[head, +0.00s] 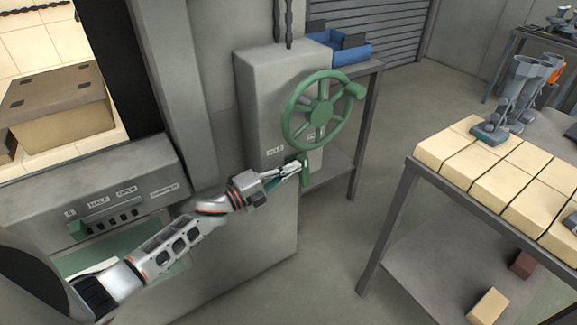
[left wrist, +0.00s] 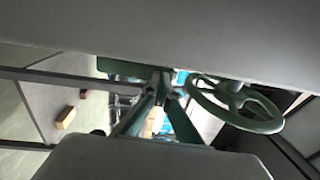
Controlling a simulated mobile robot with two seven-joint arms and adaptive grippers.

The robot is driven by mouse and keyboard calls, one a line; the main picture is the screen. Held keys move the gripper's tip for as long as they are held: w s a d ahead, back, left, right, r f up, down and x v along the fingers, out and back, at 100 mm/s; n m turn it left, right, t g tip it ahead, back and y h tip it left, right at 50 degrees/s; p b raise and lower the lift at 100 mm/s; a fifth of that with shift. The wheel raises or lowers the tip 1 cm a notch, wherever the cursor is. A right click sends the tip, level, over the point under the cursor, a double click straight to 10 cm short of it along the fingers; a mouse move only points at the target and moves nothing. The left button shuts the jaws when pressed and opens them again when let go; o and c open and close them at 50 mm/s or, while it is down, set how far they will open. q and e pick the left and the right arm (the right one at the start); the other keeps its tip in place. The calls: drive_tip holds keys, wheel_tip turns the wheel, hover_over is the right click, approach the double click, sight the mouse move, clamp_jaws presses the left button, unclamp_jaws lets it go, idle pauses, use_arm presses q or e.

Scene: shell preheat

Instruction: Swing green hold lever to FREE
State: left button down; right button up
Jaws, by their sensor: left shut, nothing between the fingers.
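The green hold lever (head: 305,169) is on the front of the grey box, below the green handwheel (head: 320,112). It stands close to upright, beside a label (head: 275,151) that seems to read HOLD. A second label near the wheel is partly hidden and I cannot read it. My left gripper (head: 297,168) is shut and empty, with its fingertips at the lever. I cannot tell whether they touch it. In the left wrist view the fingertips (left wrist: 163,84) meet close to a green part (left wrist: 122,68), likely the lever. The handwheel (left wrist: 237,104) is right of them. My right gripper is not in view.
A table with pale bricks (head: 504,184) and a grey tool stands at the right. A blue bin (head: 345,52) sits on the stand behind the wheel. A console with a slotted selector (head: 112,214) is at the left. Open floor lies between box and table.

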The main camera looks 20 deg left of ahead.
sight(299, 161)
use_arm(q)
drive_tip(key=shift+w+d+r, duration=0.75)
drive_tip(key=shift+w+r, duration=0.1)
drive_tip(key=shift+w, duration=0.05)
drive_tip(key=shift+w+d, duration=0.1)
drive_tip(key=shift+w, duration=0.05)
idle(0.4)
wheel_tip(299, 161, up, 10)
drive_tip(key=shift+r, duration=0.1)
idle(0.3)
idle(0.4)
